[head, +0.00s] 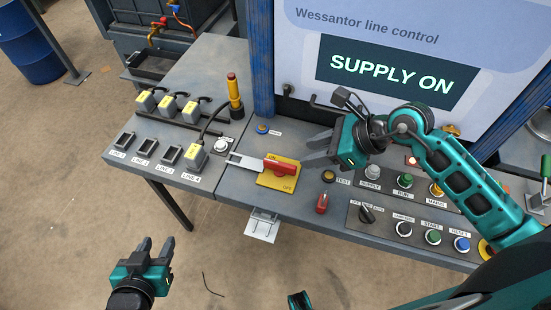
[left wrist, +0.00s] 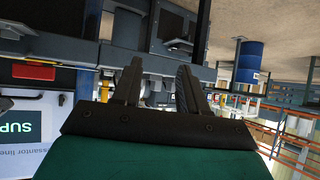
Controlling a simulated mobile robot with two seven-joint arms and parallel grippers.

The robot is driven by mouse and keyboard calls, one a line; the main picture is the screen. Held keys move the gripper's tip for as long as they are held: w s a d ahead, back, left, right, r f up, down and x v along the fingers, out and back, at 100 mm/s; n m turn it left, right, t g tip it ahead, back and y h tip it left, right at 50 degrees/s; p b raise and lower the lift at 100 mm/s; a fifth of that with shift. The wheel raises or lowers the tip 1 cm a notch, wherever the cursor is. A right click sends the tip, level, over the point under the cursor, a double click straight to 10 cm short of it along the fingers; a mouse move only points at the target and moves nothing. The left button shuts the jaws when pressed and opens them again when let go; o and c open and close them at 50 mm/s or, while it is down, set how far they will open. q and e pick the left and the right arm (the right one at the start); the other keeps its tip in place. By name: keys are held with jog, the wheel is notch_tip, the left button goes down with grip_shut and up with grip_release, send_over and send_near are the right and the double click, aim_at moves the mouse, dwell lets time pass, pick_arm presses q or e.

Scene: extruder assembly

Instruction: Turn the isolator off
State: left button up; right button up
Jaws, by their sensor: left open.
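The isolator is a red handle (head: 279,166) on a yellow plate (head: 267,181) marked ON and OFF, on the grey desk. The handle lies roughly crosswise, beside the ON label and above OFF. A red part on yellow, apparently the isolator, shows at the left of the left wrist view (left wrist: 33,71). My left gripper (head: 156,245) is open and empty, in front of the desk, well to the lower left of the isolator. My right gripper (head: 306,150) is open and empty, above the desk just right of the handle and not visibly touching it.
The screen (head: 390,72) reads SUPPLY ON. A grey hasp-like strip (head: 245,162) adjoins the handle's left. A red tag (head: 322,203), switches and buttons (head: 432,237) sit right. Floor around my left gripper is mostly clear.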

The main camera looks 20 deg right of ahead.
aim_at(279, 163)
jog(key=b+x, duration=0.1)
jog(key=x, duration=1)
jog(key=shift+a+f, duration=0.1)
jog(key=shift+a, duration=0.05)
jog(key=shift+c, duration=0.2)
grip_shut()
